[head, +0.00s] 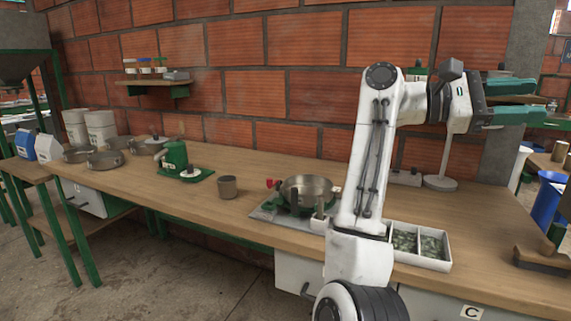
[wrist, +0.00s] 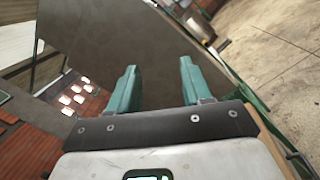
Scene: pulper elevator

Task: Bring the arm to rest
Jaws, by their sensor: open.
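My gripper (head: 527,101) is at the right side of the head view, raised above the right end of the wooden counter (head: 120,182). Its two green fingers point to the right and stand apart with nothing between them. In the wrist view the fingers (wrist: 157,88) also stand apart and empty, with a grey surface behind them. My white arm stands in front of the counter, bent at a raised elbow. It hides part of the counter and the wall.
A metal pot (head: 309,190) on a burner and a white tray (head: 433,246) with compartments flank my arm. A cup (head: 227,187) and a green device (head: 174,156) stand further left. A grey pillar (head: 532,50) and a blue bin (head: 549,197) are near my gripper's side.

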